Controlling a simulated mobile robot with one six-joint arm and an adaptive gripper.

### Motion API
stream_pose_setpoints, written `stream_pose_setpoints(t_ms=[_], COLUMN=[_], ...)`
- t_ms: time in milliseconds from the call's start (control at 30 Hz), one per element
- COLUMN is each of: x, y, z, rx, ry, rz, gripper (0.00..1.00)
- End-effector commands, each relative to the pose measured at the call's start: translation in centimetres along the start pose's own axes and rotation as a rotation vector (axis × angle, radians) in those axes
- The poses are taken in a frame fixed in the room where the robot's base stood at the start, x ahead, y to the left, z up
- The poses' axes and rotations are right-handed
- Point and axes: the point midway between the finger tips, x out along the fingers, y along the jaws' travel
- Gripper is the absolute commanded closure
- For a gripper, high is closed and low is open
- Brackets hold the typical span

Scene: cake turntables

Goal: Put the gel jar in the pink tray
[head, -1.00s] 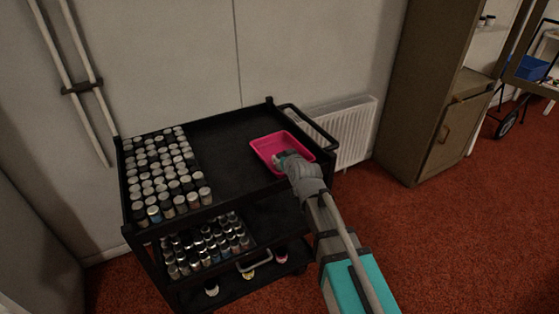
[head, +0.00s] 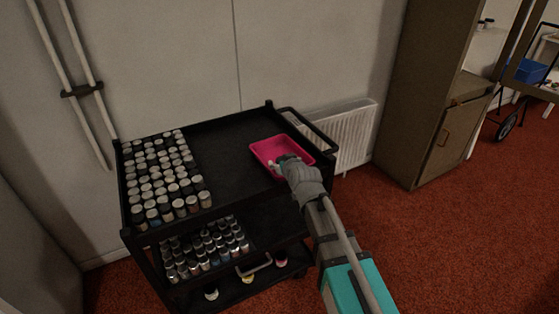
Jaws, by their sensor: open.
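The pink tray (head: 262,144) sits on the right part of the black trolley's top shelf. My gripper (head: 281,163) is open and reaches over the tray's front right side, its fingertips within the tray's outline. A small pale shape shows at the fingertips, over the tray floor; I cannot tell whether it is a finger or a jar. I cannot single out the gel jar. My gripper and wrist hide the tray's front right corner.
Many small jars with pale or dark lids (head: 163,180) stand packed on the left of the black trolley (head: 222,148). More jars (head: 205,248) stand on the shelf below. The top shelf's middle is bare. A radiator (head: 350,138) stands behind the trolley's right end.

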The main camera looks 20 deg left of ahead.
Motion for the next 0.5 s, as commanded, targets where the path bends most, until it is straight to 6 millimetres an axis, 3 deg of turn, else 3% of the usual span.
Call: stream_pose_setpoints(t_ms=[267, 500], x=[-0.1, -3.0], y=[0.0, -0.1], z=[-0.4, -0.4], rx=[0.0, 0.0], ry=[0.0, 0.0], rz=[0.0, -0.001], gripper=[0.0, 0.0])
